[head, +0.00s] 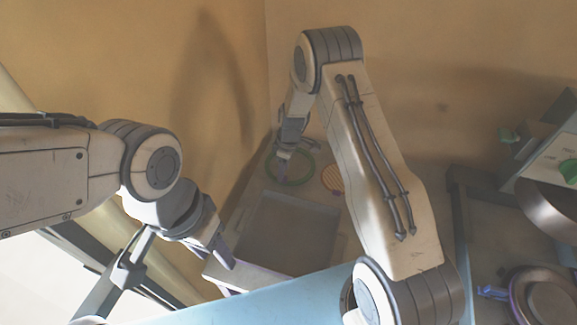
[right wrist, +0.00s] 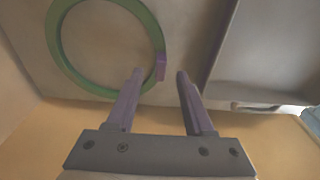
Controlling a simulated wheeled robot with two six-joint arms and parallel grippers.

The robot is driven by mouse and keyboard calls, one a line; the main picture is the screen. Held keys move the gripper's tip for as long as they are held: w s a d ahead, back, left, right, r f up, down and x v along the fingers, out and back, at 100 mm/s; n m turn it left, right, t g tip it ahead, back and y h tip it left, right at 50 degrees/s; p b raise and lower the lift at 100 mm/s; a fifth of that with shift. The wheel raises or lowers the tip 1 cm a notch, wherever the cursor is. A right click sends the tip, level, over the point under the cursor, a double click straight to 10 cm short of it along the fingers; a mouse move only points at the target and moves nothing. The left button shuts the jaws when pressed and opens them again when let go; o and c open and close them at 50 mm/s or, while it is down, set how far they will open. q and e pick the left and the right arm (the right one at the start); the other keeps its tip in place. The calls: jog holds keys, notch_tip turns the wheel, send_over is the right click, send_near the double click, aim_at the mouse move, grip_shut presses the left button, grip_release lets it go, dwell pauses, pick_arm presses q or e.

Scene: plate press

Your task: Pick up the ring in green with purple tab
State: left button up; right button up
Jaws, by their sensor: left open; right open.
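The green ring (head: 288,184) lies flat on the surface at the back, beyond the grey tray, in the head view. In the right wrist view the green ring (right wrist: 70,78) is large at the upper left. Its purple tab (right wrist: 161,67) sticks out from the ring's right side. My right gripper (right wrist: 160,74) is open, and its two purple fingertips straddle the tab in the picture; I cannot tell the height between them. In the head view my right gripper (head: 284,153) hangs over the ring and hides part of it. My left gripper (head: 224,250) is open and empty, left of the tray.
A grey tray (head: 262,235) with a raised rim fills the surface in front of the ring. A striped red and yellow disc (head: 332,179) lies right of the ring. Walls stand close behind and left. A machine with green knobs (head: 545,165) and a round pan stand at right.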

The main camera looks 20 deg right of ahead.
jog(key=shift+w+a+f+p, duration=0.15)
jog(key=shift+f+p, duration=0.35)
jog(key=shift+f, duration=1.35)
grip_shut()
jog(key=shift+r, duration=0.15)
